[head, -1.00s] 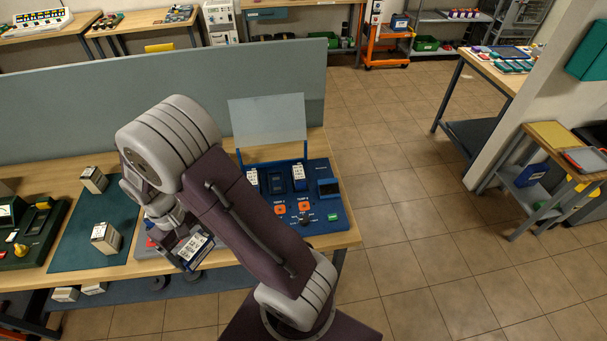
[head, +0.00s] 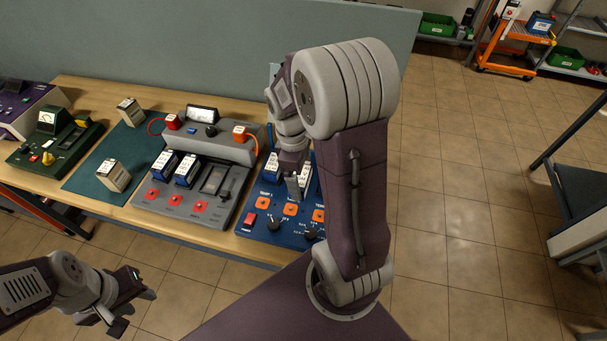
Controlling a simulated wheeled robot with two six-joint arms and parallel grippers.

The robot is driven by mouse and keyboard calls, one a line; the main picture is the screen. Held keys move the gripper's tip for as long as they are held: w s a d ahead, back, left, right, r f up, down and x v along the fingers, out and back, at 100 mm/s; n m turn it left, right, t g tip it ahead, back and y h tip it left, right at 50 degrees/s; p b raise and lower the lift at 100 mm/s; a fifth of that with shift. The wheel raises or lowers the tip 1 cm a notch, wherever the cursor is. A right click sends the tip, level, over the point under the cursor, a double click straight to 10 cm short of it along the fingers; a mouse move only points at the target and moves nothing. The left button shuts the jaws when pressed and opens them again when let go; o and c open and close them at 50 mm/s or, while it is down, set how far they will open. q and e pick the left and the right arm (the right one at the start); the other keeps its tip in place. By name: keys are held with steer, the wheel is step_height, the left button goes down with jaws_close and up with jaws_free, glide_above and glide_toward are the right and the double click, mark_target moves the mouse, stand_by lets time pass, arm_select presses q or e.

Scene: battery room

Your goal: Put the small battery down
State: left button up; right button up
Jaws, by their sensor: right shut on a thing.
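My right gripper (head: 293,187) reaches down over the blue station (head: 257,228) at the bench's right end. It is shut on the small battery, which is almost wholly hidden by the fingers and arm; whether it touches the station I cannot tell. A blue battery with a white top (head: 270,167) stands in the station just left of the gripper. Another white and blue one (head: 310,182) shows partly behind my arm on the right. My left gripper (head: 134,309) is open and empty in front of the bench, lower left.
A grey charger (head: 178,208) with two blue-and-white batteries (head: 187,170) stands left of the station. Two pale blocks (head: 114,175) sit on a green mat (head: 84,182). A green meter unit (head: 52,148) is further left. A grey partition (head: 200,50) runs behind the bench.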

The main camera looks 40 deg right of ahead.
steer(key=w+d+f, duration=0.2)
steer(key=w, duration=0.1)
steer(key=w+d+f+p, duration=0.1)
steer(key=w+d+f, duration=0.1)
steer(key=w, duration=0.1)
steer(key=w+d+f, duration=0.2)
steer(key=w, duration=0.1)
steer(key=shift+d+f+p, duration=0.3)
steer(key=shift+d+p, duration=0.05)
step_height(320, 180, down, 4)
steer(key=shift+s+a+r+p, duration=0.1)
steer(key=shift+s+r+p, duration=0.05)
steer(key=shift+p, duration=0.2)
steer(key=shift+f, duration=0.2)
steer(key=o, duration=1.9)
steer(key=shift+f, duration=0.1)
